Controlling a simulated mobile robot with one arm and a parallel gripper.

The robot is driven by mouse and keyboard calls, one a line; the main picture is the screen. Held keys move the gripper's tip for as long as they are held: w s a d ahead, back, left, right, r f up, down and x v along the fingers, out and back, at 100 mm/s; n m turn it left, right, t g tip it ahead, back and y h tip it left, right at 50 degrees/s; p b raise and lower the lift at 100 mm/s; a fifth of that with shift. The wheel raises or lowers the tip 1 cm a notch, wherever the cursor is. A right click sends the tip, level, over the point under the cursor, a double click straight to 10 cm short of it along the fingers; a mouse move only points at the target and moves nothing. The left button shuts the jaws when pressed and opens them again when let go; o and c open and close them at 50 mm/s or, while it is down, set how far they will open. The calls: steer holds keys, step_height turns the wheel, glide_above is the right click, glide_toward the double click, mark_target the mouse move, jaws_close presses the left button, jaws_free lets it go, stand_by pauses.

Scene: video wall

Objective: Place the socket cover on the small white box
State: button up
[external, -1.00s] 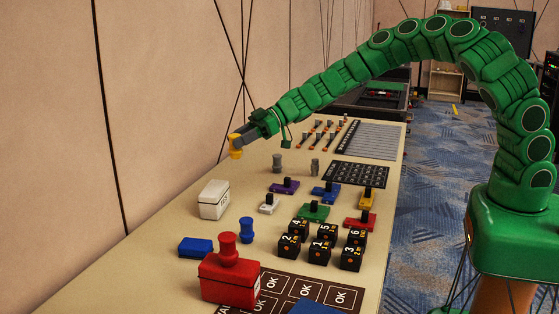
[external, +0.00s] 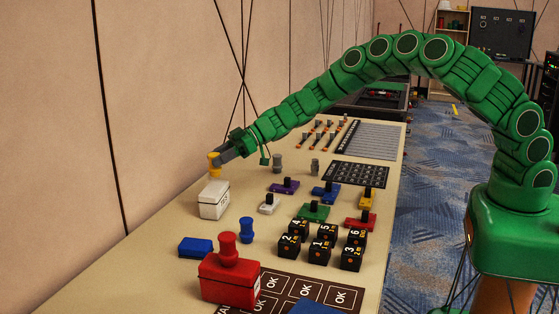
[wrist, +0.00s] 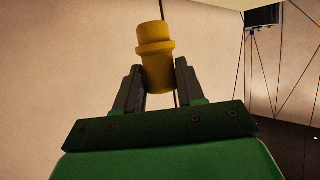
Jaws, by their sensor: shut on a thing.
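The yellow socket cover (external: 214,166) is a stepped cylinder, held upright at the end of my arm. It also shows in the wrist view (wrist: 156,50), between both fingers. My gripper (external: 221,155) is shut on it, with one dark finger on each side in the wrist view (wrist: 158,78). The small white box (external: 213,202) stands on the table near the wall. In the external view the cover is right over the box's top; I cannot tell whether they touch. The white box does not show in the wrist view.
A red box (external: 229,282) with a red cover on top stands in front. A blue cover (external: 246,230) and a blue block (external: 196,247) are nearby. Black numbered cubes (external: 320,248) and coloured switch blocks lie to the right. The wall is close on the left.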

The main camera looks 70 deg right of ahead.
mark_target(214, 170)
steer(key=shift+w+f, duration=0.45)
steer(key=shift+f, duration=1.45)
steer(key=o, duration=1)
steer(key=shift+f, duration=0.1)
steer(key=shift+v, duration=6.05)
